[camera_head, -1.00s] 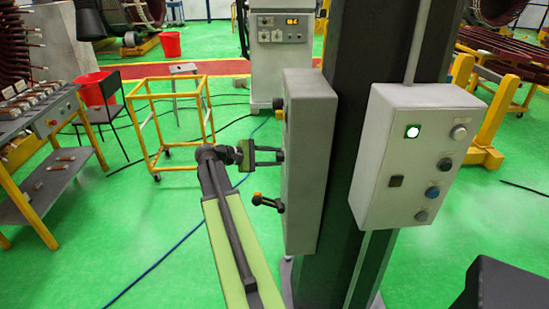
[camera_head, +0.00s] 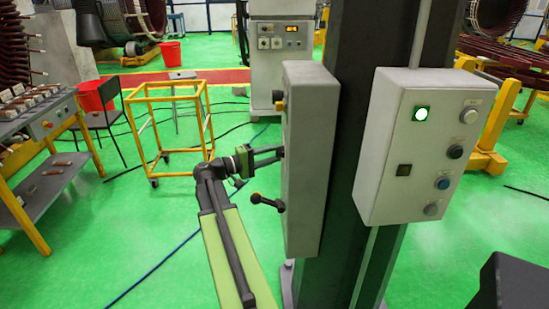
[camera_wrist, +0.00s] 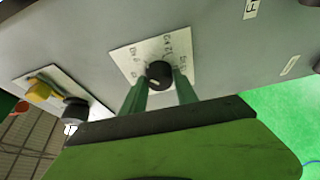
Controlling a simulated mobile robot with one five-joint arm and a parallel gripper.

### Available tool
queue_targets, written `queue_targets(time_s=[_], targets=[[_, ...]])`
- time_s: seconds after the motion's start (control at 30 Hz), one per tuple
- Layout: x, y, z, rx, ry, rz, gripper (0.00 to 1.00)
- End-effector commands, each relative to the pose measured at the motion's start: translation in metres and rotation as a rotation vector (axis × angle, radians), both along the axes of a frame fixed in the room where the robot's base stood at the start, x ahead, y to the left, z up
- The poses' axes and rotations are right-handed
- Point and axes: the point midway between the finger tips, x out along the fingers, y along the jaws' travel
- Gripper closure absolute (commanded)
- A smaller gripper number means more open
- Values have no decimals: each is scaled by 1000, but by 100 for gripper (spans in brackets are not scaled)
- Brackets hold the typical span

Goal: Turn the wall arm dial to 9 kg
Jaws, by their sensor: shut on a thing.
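The dial is a round black knob (camera_wrist: 159,74) on a white marked plate (camera_wrist: 128,57), seen in the wrist view on the grey panel. The plate's markings are too small to read surely, and a pale mark shows on the knob. My gripper (camera_wrist: 161,92) has its two green fingers on either side of the knob, shut on it. In the head view my gripper (camera_head: 268,155) reaches the left face of the grey box (camera_head: 303,160) on the dark column, about midway up. The dial itself is hidden there.
A black lever with an orange tip (camera_head: 266,201) sticks out below my gripper. A yellow and black control (camera_wrist: 52,97) sits beside the dial. A white button box (camera_head: 395,150) with a lit green button is right of the column. A yellow frame cart (camera_head: 165,130) stands behind.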

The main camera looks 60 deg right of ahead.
Motion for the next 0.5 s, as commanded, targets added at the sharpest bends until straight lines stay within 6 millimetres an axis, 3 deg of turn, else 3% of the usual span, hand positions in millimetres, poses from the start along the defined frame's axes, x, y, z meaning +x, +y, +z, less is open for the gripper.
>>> queue_targets(time_s=[0.5], targets=[[1, 2, -2, -73, -57, -1, 100]])
